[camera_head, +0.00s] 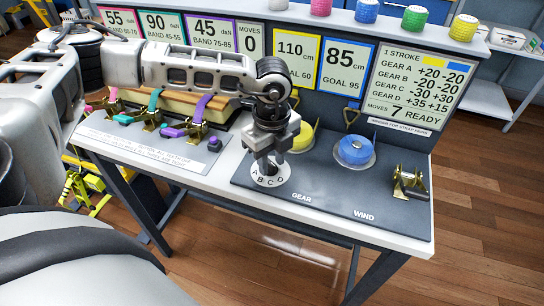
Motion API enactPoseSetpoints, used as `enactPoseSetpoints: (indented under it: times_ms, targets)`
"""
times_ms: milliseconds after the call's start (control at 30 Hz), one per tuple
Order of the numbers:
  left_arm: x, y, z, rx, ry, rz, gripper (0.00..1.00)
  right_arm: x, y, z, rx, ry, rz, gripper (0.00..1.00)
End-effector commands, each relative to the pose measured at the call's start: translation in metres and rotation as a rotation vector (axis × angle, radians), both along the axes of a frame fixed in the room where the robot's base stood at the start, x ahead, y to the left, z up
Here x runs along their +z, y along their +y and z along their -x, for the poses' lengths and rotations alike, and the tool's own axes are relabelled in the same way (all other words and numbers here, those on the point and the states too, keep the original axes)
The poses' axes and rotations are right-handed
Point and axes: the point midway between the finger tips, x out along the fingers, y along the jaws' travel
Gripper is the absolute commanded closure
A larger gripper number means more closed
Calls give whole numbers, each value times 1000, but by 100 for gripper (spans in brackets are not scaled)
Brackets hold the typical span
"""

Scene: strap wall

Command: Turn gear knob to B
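The gear knob's white dial (270,178) with the letters A, B, C, D sits on the dark panel above the label GEAR. My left gripper (266,162) points down right over the dial, its fingers at the knob in the dial's middle. The fingers and hand hide most of the knob, so its pointer direction and whether the fingers grip it cannot be told. The display board (418,90) at the right lists gears A to D and reads MOVES 7 READY. My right gripper is not in view.
A yellow spool (300,138) stands close behind the dial. A blue spool (355,151) and a brass ratchet (410,184) are to the right. Colored straps with brass buckles (195,132) lie left of my gripper. The panel's front strip is clear.

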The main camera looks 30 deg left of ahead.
Motion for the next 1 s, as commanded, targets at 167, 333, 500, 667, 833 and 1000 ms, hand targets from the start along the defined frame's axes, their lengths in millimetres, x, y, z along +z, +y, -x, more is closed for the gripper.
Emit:
enactPoseSetpoints:
  times_ms: [167, 333, 500, 667, 833, 1000]
  targets:
    - [-1, 0, 0, 0, 0, 0, 68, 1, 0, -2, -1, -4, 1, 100]
    - [-1, 0, 0, -1, 0, 0, 90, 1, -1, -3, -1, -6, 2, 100]
    - [-1, 0, 0, -1, 0, 0, 100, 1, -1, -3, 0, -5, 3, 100]
    - [-1, 0, 0, -10, 0, 1, 100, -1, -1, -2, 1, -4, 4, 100]
    - [-2, -1, 0, -58, -1, 1, 100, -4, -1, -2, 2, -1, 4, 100]
    - [-3, -1, 1, -163, -1, 3, 100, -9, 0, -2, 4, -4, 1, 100]
